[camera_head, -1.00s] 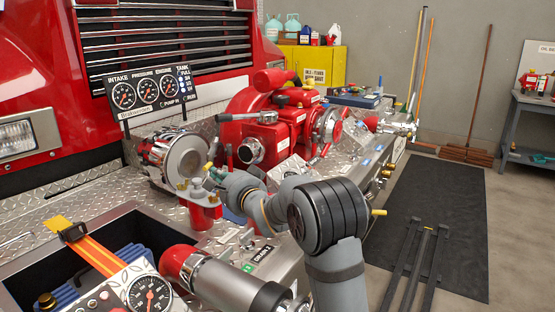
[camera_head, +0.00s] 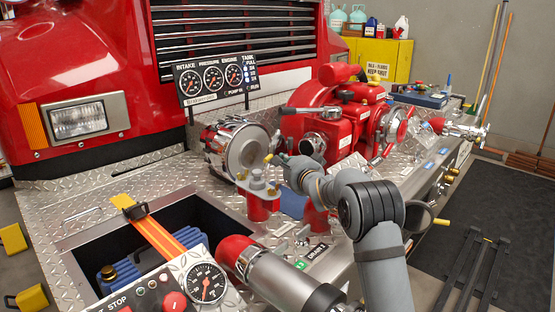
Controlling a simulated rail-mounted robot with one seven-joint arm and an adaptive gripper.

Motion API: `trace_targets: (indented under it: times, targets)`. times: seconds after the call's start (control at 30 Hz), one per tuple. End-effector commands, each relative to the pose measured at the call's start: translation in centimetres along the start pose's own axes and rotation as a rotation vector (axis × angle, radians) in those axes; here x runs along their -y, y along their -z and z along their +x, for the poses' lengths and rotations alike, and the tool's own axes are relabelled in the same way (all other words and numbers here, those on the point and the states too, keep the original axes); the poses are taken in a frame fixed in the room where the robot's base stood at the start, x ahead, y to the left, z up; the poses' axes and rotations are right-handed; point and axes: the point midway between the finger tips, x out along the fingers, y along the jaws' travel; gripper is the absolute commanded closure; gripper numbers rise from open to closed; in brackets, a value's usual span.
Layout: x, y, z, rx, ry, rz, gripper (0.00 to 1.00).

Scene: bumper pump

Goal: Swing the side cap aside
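A large round chrome cap (camera_head: 248,152) with a ribbed rim faces the camera at the left end of the red pump (camera_head: 340,120); I take it to be the side cap. A smaller chrome outlet (camera_head: 312,145) sits on the pump's near side. My grey arm reaches in from the lower right, and its end with my gripper (camera_head: 281,165) is just right of the large cap, near a small yellow knob (camera_head: 268,158). The fingers are too small and partly hidden, so I cannot tell whether they are open or touching anything.
A gauge panel (camera_head: 215,78) stands behind the cap. Red posts (camera_head: 258,208) with a chrome top stand in front. An open bin with orange straps (camera_head: 160,235), a pressure gauge (camera_head: 206,283) and a red-tipped nozzle (camera_head: 236,252) fill the near left.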

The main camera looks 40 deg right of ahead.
Motion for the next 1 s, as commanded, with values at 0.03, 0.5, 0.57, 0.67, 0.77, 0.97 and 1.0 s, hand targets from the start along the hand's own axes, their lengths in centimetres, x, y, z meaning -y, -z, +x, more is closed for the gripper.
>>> trace_targets:
  times: [0.03,0.5,0.57,0.67,0.77,0.97,1.0]
  targets:
    - [-0.1,-0.8,0.5,0.004,0.000,-0.001,1.00]
    - [0.0,-1.9,1.7,0.001,0.000,-0.001,1.00]
    - [0.0,-1.9,1.7,0.001,0.000,-0.001,1.00]
    - [-0.1,-2.2,1.9,0.002,0.001,-0.001,1.00]
    - [-0.1,-3.2,2.7,0.005,0.003,-0.001,1.00]
    - [0.5,-4.7,4.2,0.002,0.001,-0.001,1.00]
    - [0.6,-4.8,4.3,0.003,0.001,-0.001,1.00]
